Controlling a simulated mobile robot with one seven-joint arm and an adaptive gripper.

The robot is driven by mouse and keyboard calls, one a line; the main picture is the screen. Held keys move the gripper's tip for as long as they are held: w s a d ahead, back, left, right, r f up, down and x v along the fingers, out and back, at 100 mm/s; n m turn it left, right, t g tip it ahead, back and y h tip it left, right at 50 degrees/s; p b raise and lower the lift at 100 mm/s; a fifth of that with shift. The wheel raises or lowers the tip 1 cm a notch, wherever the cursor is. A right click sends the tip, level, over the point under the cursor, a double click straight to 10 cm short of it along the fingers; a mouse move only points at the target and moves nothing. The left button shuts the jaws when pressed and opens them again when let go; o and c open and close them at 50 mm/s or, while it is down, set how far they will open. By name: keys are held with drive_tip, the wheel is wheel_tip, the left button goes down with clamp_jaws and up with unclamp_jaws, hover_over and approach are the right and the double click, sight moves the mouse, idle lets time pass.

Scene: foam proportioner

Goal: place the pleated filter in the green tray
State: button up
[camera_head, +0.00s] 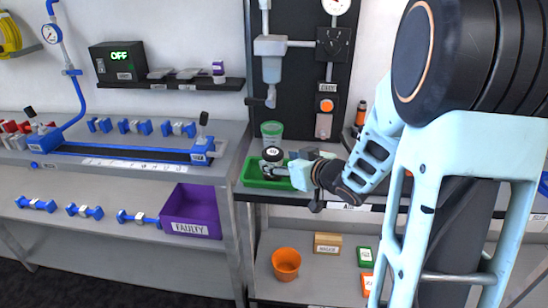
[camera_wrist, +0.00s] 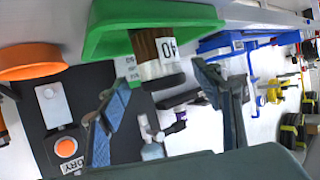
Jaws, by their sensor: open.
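The green tray (camera_head: 252,178) sits on the bench in the middle of the head view. It also shows at the top of the wrist view (camera_wrist: 110,25), which is turned over. The pleated filter (camera_wrist: 148,50) has brown pleats, a dark end cap and a white label reading 40. It appears to stand in the tray and rise above its rim; its base is hidden. In the head view its round dark end with a white label (camera_head: 272,154) shows over the tray. My gripper (camera_wrist: 160,98) is open beside the filter, with the fingers apart and no object clasped between their tips.
A clear jar with green (camera_head: 271,130) stands behind the tray. A purple bin marked FAULTY (camera_head: 192,212) is at the left. A black panel with pipework rises behind.

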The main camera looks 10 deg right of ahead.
drive_tip(key=p+v, duration=0.1)
drive_tip(key=v, duration=0.6)
drive_tip(key=shift+s+p, duration=0.3)
drive_tip(key=shift+d+r, duration=0.15)
